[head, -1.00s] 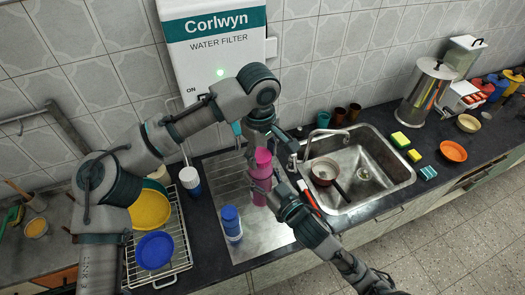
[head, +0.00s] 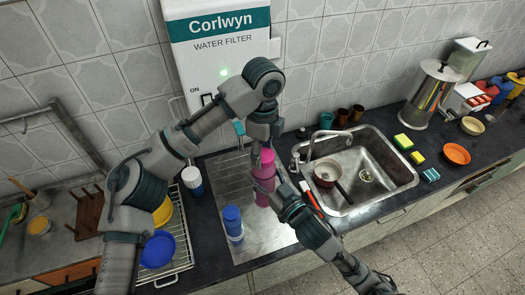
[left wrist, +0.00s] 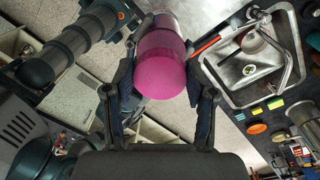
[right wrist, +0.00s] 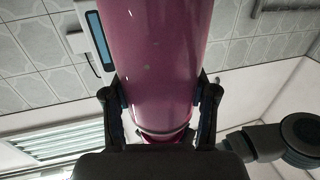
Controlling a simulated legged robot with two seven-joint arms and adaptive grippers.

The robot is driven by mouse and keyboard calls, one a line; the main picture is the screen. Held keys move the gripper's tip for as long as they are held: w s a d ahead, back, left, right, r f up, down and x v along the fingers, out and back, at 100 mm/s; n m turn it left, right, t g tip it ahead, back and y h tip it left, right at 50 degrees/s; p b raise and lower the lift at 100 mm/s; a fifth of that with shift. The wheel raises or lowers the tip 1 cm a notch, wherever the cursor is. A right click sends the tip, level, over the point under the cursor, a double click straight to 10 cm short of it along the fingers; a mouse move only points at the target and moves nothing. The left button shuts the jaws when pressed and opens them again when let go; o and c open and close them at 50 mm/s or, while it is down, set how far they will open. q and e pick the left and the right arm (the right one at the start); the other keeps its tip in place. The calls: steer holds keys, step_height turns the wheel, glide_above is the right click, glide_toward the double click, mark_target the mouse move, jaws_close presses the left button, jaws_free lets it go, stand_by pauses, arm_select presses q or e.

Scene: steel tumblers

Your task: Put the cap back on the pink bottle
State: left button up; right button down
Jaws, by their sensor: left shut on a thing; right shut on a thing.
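The pink bottle (head: 263,198) is upright above the steel drainboard, held from the right by my right gripper (head: 277,190). The right wrist view shows the bottle's glossy body (right wrist: 150,60) between that gripper's fingers. My left gripper (head: 264,143) points down over the bottle's top and is shut on the bright pink cap (head: 267,157). In the left wrist view the cap (left wrist: 162,66) sits between the fingers, with the bottle behind it. The cap is in line with the bottle's top; whether it is seated cannot be told, as the joint is hidden.
A blue bottle (head: 232,222) stands on the drainboard (head: 235,180) just left of the pink bottle. The sink (head: 385,160) with a pan (head: 326,172) and a tap (head: 318,137) lies to the right.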

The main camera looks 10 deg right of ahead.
arm_select(q)
steer(key=m, duration=0.5)
steer(key=shift+w+d+m, duration=0.1)
steer(key=shift+d+m, duration=0.1)
steer(key=shift+m, duration=0.1)
steer(key=m, duration=0.3)
steer(key=shift+d, duration=0.1)
steer(key=m, duration=0.5)
steer(key=shift+d, duration=0.15)
steer(key=m, duration=0.5)
steer(key=shift+s+d+m+t, duration=0.1)
steer(key=shift+s+m+t, duration=0.2)
steer(key=shift+s, duration=0.05)
steer(key=o, duration=0.8)
steer(key=shift+o, duration=0.2)
step_height(320, 180, up, 12)
steer(key=shift+d, duration=0.3)
steer(key=shift+f, duration=0.1)
